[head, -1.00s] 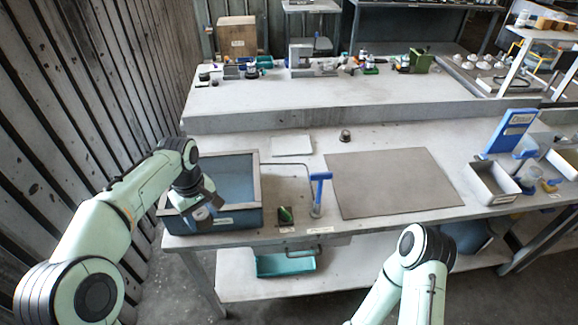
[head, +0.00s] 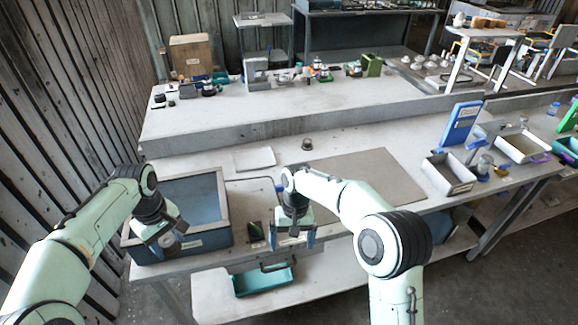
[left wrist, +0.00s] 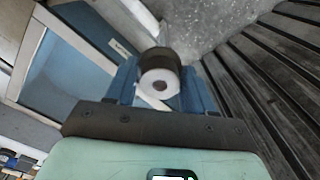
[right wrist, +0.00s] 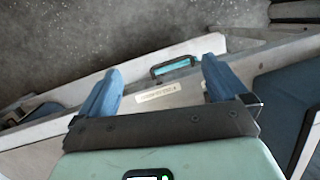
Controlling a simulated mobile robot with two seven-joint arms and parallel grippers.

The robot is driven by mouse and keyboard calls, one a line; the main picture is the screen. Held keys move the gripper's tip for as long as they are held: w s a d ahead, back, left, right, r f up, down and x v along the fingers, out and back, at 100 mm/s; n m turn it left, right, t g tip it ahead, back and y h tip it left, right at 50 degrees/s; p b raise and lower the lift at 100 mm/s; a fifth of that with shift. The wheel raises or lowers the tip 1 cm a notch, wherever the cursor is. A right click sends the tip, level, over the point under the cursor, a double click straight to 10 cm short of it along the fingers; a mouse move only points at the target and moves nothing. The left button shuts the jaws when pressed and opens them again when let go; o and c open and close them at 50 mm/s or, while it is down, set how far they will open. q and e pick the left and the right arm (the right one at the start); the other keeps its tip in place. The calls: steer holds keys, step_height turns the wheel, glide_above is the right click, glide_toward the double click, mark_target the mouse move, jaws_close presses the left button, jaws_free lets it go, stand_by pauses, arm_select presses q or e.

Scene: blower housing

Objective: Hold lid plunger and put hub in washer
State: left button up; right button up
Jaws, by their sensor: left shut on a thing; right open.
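The washer (head: 225,205) is a blue box with a grey rim at the bench's left end. My left gripper (head: 166,238) is at its front left corner. In the left wrist view (left wrist: 160,88) it is shut on a short dark cylinder with a pale, holed end face (left wrist: 160,82), apparently the lid plunger. A small dark round part (head: 307,144), apparently the hub, stands near the back of the bench. My right gripper (head: 292,238) is open, pointing down at the bench's front edge. It shows empty in the right wrist view (right wrist: 160,88).
A brown mat (head: 375,178) covers the bench middle, partly behind my right arm. A white plate (head: 255,159) lies behind the washer. A small dark green item (head: 255,231) is at the front edge. A grey bin (head: 448,175) and a blue sign (head: 461,123) stand right.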

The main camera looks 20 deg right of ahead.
steer(key=w+d+r+n+t+h, duration=0.1)
steer(key=w+r+t, duration=0.3)
steer(key=r, duration=0.5)
steer(key=w+d+r+t, duration=0.15)
steer(key=w+r, duration=0.35)
steer(key=r, duration=0.5)
steer(key=x, duration=1.2)
steer(key=shift+w+a, duration=0.2)
steer(key=shift+w, duration=0.05)
